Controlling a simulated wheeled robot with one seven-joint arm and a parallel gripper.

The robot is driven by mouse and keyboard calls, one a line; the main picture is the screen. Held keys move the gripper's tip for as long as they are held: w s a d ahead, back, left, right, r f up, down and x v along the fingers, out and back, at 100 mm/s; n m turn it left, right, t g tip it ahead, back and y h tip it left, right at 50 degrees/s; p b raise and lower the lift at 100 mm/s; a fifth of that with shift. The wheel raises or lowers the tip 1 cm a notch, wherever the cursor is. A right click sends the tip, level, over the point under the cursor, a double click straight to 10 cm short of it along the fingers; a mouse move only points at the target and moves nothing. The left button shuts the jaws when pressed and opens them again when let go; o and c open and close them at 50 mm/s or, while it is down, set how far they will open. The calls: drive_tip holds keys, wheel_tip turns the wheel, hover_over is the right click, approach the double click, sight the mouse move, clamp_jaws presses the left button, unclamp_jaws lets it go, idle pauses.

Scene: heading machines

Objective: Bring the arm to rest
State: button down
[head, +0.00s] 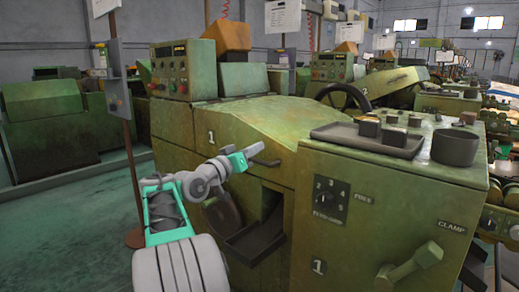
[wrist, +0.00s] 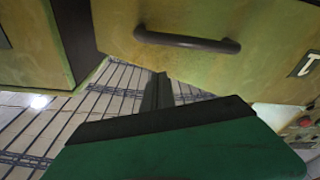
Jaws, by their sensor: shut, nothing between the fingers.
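My gripper (head: 256,149) is at the end of my grey and teal arm, in front of the green machine marked 1 (head: 240,125) in the head view. The arm is bent and raised, with the gripper pointing right, close to a dark bar handle (head: 267,163) on the machine's front. In the wrist view the gripper (wrist: 158,90) is shut and empty, its dark fingers together beyond its green body. The handle (wrist: 187,41) shows above the fingertips there. I see no contact between them, but the exact gap is hard to tell.
A dark chute (head: 255,240) juts from the machine below my arm. A cabinet (head: 390,190) on the right carries a tray (head: 368,143), a dark cup (head: 455,147) and a clamp lever (head: 410,267). A sign post (head: 128,150) stands left. Open floor (head: 75,225) lies at left.

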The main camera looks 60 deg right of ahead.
drive_tip(key=w+a+r+n+t+y+p, duration=0.1)
drive_tip(key=w+a+n+t+y+p, duration=0.15)
drive_tip(key=w+a+p, duration=0.4)
drive_tip(key=w+a+r+n+t+y+p, duration=0.2)
drive_tip(key=w+a+t+y+p, duration=0.15)
drive_tip(key=a+p, duration=0.5)
drive_tip(key=w+a+r+n+t+y+p, duration=0.1)
drive_tip(key=w+a+n+t+y+p, duration=0.25)
drive_tip(key=a+p, duration=0.45)
drive_tip(key=s+a+r+n+y+p, duration=0.1)
drive_tip(key=s+a+n+y+p, duration=0.3)
drive_tip(key=a, duration=0.8)
drive_tip(key=w+a+n+y+p, duration=0.1)
drive_tip(key=a+y+p, duration=0.3)
drive_tip(key=a, duration=0.8)
drive_tip(key=s+a+n+g+y+p, duration=0.1)
drive_tip(key=s+a+n+g+p, duration=0.1)
drive_tip(key=s+a+p, duration=0.4)
drive_tip(key=s+a+n, duration=0.1)
drive_tip(key=s+a, duration=0.2)
drive_tip(key=a, duration=0.1)
drive_tip(key=shift+n+y, duration=0.3)
drive_tip(key=shift+y, duration=0.05)
drive_tip(key=shift+s, duration=0.1)
